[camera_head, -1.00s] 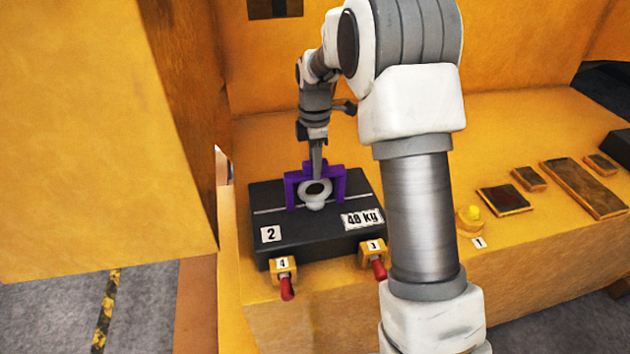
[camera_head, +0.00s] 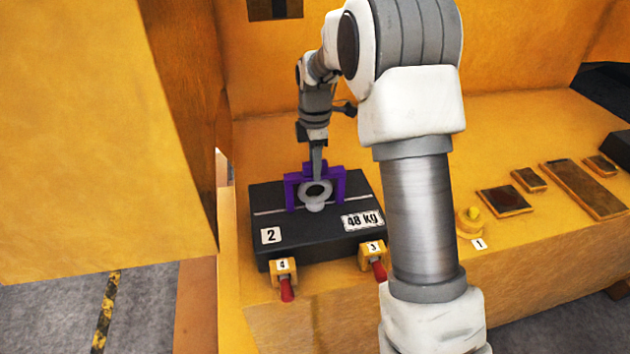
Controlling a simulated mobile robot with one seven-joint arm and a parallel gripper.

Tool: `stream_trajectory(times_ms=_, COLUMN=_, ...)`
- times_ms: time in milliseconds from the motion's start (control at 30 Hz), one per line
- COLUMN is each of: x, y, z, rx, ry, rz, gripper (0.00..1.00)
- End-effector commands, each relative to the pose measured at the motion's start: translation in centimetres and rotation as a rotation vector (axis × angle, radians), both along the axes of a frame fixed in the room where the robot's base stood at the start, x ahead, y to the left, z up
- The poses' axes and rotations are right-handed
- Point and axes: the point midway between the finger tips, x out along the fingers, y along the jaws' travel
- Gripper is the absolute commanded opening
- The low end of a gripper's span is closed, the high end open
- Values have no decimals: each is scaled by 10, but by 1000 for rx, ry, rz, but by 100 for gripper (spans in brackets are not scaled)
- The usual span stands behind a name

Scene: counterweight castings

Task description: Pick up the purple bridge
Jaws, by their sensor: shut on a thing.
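The purple bridge (camera_head: 339,185) stands upright on top of a black casting (camera_head: 300,233) marked 2 and 48 kg. It spans a pale grey ring (camera_head: 316,193) on the casting's top. My gripper (camera_head: 317,172) points down from above and is shut on the bridge's top bar, near its middle. The finger on the far side is hidden. I cannot see a gap between the bridge's feet and the casting.
Two yellow blocks with red handles, labelled 4 (camera_head: 284,272) and 3 (camera_head: 373,256), sit in front of the casting. A yellow knob (camera_head: 471,218) and several flat plates (camera_head: 505,201) lie to the right. A yellow wall (camera_head: 90,130) rises close on the left.

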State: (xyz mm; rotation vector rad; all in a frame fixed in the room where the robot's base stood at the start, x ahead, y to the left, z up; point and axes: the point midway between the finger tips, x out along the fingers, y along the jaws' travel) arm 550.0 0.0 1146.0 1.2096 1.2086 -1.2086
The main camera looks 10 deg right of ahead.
Motion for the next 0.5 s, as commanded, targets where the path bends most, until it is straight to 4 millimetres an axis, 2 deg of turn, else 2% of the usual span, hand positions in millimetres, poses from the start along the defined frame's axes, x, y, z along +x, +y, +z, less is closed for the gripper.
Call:
stream_trajectory(times_ms=233, x=1, y=0, z=10, rx=0, ry=-3, rz=0, gripper=0)
stream_trajectory(times_ms=500, x=1, y=-1, z=62, rx=0, ry=-6, rz=0, gripper=0)
